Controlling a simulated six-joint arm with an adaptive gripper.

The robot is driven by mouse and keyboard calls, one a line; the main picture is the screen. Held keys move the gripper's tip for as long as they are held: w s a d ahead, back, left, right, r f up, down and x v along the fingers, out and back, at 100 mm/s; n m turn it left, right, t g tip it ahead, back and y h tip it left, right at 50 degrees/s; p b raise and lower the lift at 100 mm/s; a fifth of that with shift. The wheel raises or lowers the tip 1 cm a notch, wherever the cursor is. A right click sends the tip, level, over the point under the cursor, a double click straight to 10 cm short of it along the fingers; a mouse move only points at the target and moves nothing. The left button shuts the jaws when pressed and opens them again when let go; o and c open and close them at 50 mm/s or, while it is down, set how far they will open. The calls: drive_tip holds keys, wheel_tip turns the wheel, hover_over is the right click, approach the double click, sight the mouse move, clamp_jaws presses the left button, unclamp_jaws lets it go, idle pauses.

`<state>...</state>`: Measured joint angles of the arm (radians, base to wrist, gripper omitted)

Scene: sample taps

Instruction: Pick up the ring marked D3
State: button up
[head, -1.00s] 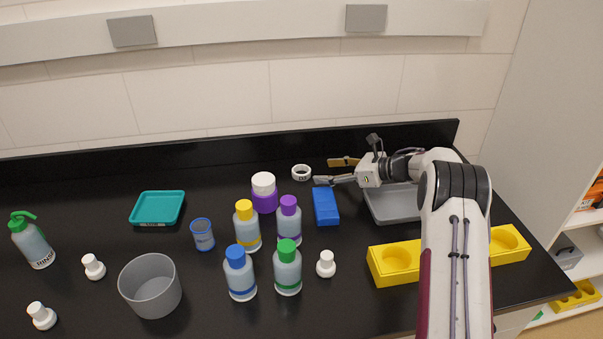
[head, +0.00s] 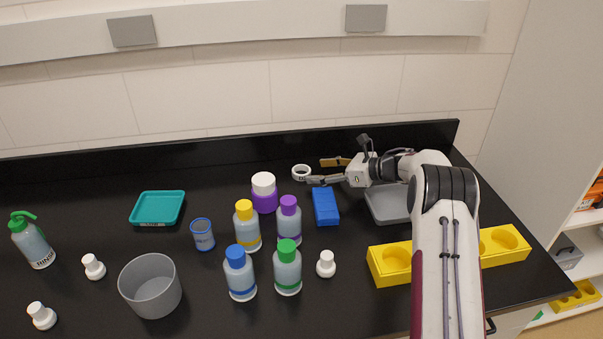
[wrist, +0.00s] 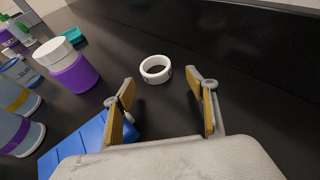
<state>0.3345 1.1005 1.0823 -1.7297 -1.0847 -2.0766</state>
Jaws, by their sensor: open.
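A white ring (head: 302,172) lies on the black bench near the back wall. It also shows in the wrist view (wrist: 147,74), lying flat beyond the fingertips. Dark marking on its side is too small to read. My gripper (head: 316,180) reaches in from the right, low over the bench. In the wrist view its two fingers (wrist: 165,92) are apart with nothing between them. In the head view one fingertip overlaps the ring's near edge; I cannot tell whether they touch.
A blue block (head: 325,207) lies just in front of my gripper. A purple jar with a white cap (head: 264,193) stands left of the ring, with several bottles nearby. A grey tray (head: 388,207) and a yellow holder (head: 390,262) are at right. Bench beyond the ring is clear.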

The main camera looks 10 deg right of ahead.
sight(295, 171)
drive_tip(key=shift+w+a+f, duration=0.15)
drive_tip(key=shift+w+a, duration=0.15)
drive_tip(key=shift+a, duration=0.3)
drive_tip(key=shift+w+a+f, duration=0.1)
drive_tip(key=shift+w+a, duration=0.15)
drive_tip(key=shift+a, duration=0.3)
drive_tip(key=shift+w+a+f, duration=0.15)
drive_tip(key=shift+w+a, duration=0.15)
drive_tip(key=shift+a, duration=0.3)
drive_tip(key=shift+w+a+f, duration=0.25)
drive_tip(key=shift+w+a, duration=0.15)
drive_tip(key=shift+a, duration=0.05)
drive_tip(key=c, duration=0.9)
